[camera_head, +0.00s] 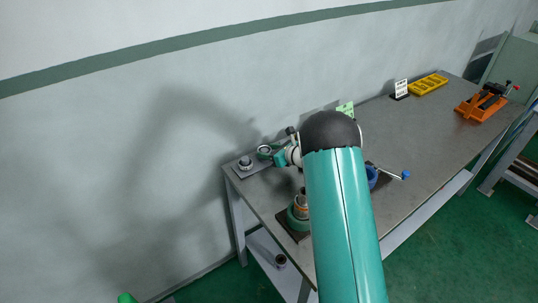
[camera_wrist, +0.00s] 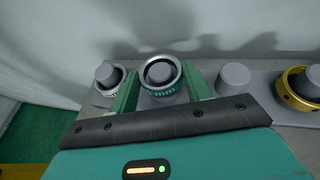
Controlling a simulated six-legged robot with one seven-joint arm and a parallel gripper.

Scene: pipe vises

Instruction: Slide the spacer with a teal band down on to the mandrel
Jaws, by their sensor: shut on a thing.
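The spacer with a teal band (camera_wrist: 160,91) is a dark ring with a pale rim, held between the two green fingers of my gripper (camera_wrist: 160,70). In the head view the held spacer (camera_head: 264,150) shows at the left end of the table, beside my gripper (camera_head: 276,157). A grey post (camera_wrist: 159,72) shows through the spacer's bore in the wrist view. The spacer looks larger than the ring to its left, as if raised; I cannot tell whether it is around the post top or just above it. No label shows which post is the mandrel.
A post (camera_wrist: 106,72) with a white-marked ring stands close left of my left finger. A bare grey post (camera_wrist: 233,79) stands right, then a brass ring (camera_wrist: 295,97) on a post. The table (camera_head: 425,135) carries a yellow tray (camera_head: 428,84) and an orange vise (camera_head: 482,106) farther right.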

